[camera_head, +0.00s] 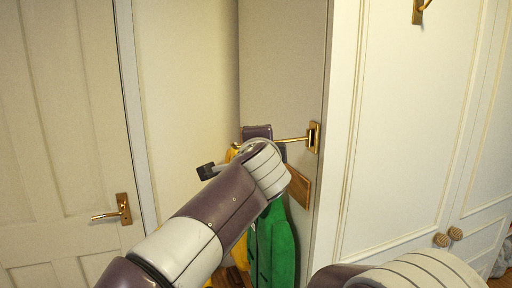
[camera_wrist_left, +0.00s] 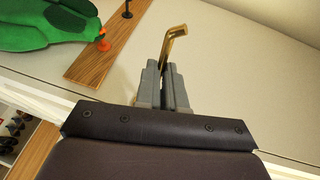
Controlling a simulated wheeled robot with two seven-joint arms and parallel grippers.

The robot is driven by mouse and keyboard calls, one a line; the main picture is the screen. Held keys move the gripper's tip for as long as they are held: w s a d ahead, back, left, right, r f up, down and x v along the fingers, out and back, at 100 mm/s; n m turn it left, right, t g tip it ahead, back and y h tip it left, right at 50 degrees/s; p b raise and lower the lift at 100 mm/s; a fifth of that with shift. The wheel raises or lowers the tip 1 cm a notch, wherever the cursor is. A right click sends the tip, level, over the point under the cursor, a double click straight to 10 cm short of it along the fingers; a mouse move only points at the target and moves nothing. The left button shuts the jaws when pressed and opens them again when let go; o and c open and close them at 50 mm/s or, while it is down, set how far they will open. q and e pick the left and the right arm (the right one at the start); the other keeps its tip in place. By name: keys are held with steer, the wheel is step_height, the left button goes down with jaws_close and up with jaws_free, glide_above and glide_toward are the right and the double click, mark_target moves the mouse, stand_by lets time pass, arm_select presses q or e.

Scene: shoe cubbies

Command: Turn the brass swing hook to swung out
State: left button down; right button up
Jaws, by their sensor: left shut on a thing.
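The brass swing hook (camera_head: 292,140) has its plate on the front edge of the cubby's side panel, and its arm reaches left across the panel. My left gripper is at the hook's arm, mostly hidden behind my own wrist in the head view. In the left wrist view the grey fingers (camera_wrist_left: 167,88) are shut on the brass rod, and its bent end (camera_wrist_left: 174,40) sticks out beyond them. My right gripper is out of view; only part of my right arm shows at the bottom right.
A green garment (camera_head: 276,245) and a yellow one hang below the hook near a wooden peg rail (camera_head: 298,188). A door with a brass handle (camera_head: 124,209) stands left. White cabinet doors with round knobs (camera_head: 441,240) are right. Another brass fitting (camera_head: 419,10) is above.

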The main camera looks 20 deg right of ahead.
arm_select(q)
steer(key=c, duration=1.2)
jaws_free()
steer(key=b+v, duration=0.5)
steer(key=v, duration=0.7)
steer(key=shift+s+a+r, duration=0.1)
steer(key=shift+s, duration=0.25)
